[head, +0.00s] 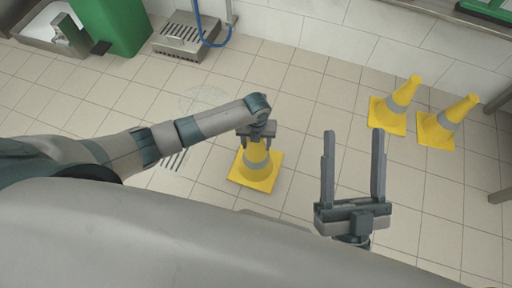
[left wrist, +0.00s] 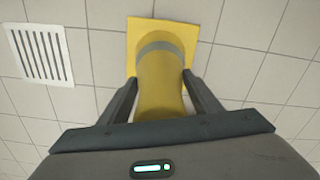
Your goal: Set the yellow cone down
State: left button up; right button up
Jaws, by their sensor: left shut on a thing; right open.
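A yellow cone (head: 257,167) with a grey band and a square base is under my left gripper (head: 257,138) in the head view. My left gripper is shut on the upper part of this cone, which points up with its base toward the floor. In the left wrist view the cone (left wrist: 162,75) lies between the two fingers (left wrist: 160,92), its base farthest away. I cannot tell whether the base touches the floor. My right gripper (head: 353,165) is open and empty, its fingers wide apart, over bare tiles.
Two more yellow cones, one (head: 394,108) beside the other (head: 446,123), stand upright near the back wall at right. A floor drain grate (left wrist: 40,54) lies beside the held cone. A green bin (head: 112,25) and a metal unit (head: 186,37) stand at back left. Tiled floor between is clear.

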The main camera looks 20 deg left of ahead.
pick_arm(q)
notch_tip(320, 180, down, 3)
jog(key=shift+f+b, duration=0.2)
jog(key=shift+b, duration=0.4)
pick_arm(e)
jog(key=r, duration=0.1)
jog(key=d+r+t, duration=0.2)
jog(key=shift+w+r, duration=0.25)
pick_arm(q)
jog(key=o, duration=1.9)
jog(key=shift+f, duration=0.1)
